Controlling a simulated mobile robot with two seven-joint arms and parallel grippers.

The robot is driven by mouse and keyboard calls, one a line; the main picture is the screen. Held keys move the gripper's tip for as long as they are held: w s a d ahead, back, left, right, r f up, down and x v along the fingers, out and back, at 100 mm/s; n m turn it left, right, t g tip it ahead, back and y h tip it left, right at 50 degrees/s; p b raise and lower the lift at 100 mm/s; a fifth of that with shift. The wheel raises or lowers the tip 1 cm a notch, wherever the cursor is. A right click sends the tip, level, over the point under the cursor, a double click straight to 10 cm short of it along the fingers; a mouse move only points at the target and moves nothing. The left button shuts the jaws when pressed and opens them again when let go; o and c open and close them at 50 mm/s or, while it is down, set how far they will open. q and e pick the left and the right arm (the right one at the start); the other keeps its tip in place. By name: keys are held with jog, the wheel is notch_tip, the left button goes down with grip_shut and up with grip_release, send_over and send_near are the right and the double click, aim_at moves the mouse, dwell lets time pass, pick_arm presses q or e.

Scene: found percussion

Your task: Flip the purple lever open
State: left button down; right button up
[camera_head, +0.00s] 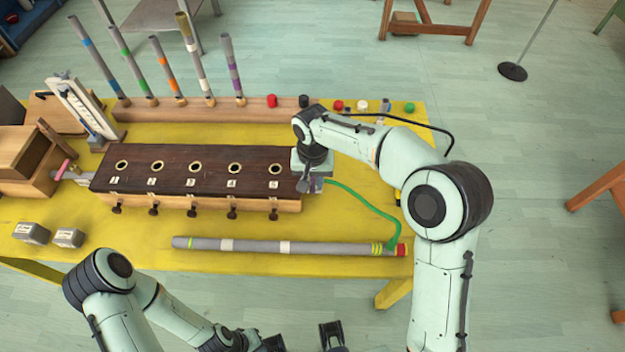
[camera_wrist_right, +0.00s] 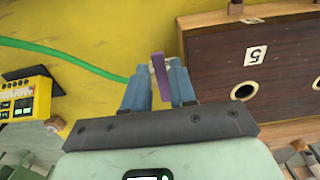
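The purple lever (camera_wrist_right: 161,80) stands between the two finger pads of my right gripper (camera_wrist_right: 160,85) in the right wrist view, nearly filling the gap. The fingers look closed on it, though contact is not fully clear. In the head view my right gripper (camera_head: 312,186) points down at the right end of the dark wooden box (camera_head: 215,165) with numbered holes. The lever is mostly hidden there. My left gripper (camera_head: 302,340) is at the bottom edge of the head view, fingers apart, empty, away from the table.
A green hose (camera_head: 370,203) runs from beside the right gripper to a long grey tube (camera_head: 300,248) along the table's front. Several banded tubes stand upright behind the box. Two small metal blocks (camera_head: 50,235) lie at the left. A yellow device (camera_wrist_right: 25,100) shows in the wrist view.

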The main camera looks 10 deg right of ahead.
grip_shut()
